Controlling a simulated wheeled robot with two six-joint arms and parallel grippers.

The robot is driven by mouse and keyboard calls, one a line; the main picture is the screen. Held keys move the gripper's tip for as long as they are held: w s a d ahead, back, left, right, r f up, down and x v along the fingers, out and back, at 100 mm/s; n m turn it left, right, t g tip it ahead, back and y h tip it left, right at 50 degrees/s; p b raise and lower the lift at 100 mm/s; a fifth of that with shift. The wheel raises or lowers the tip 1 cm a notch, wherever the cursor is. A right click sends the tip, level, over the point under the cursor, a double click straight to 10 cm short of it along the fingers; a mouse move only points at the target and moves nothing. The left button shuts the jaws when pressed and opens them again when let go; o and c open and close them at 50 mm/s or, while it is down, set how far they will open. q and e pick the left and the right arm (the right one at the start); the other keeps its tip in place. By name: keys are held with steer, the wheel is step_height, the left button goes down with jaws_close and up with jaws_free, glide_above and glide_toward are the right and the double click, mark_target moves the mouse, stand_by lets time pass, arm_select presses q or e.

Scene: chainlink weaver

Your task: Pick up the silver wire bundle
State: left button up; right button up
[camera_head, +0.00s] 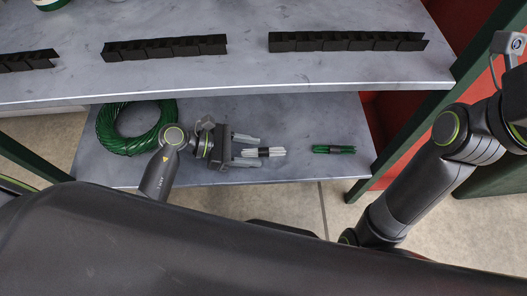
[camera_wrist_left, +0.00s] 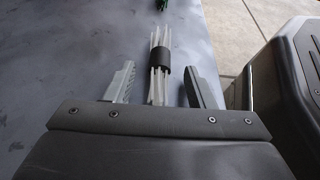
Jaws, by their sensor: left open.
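The silver wire bundle (camera_head: 278,152) lies on the lower grey shelf, its pale strands held by a black band. My left gripper (camera_head: 258,151) is open, with one finger on each side of the bundle's near end. In the left wrist view, the bundle (camera_wrist_left: 161,57) points away between the open fingers of the gripper (camera_wrist_left: 159,68), with gaps on both sides. Its band is about level with the fingertips and its far end sticks out past them. My right arm is at the right of the head view; its gripper fingers are out of the picture.
A green wire bundle (camera_head: 333,149) lies to the right on the lower shelf (camera_head: 305,112). A green coil (camera_head: 128,143) lies at its left. The upper shelf (camera_head: 240,75) overhangs behind, bearing black slotted racks (camera_head: 165,48). Green posts and a red panel stand at the right.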

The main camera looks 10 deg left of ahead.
arm_select(q)
steer(key=shift+d, duration=0.1)
jaws_close()
stand_by(0.4)
steer(key=shift+r, duration=0.1)
steer(key=shift+r, duration=0.1)
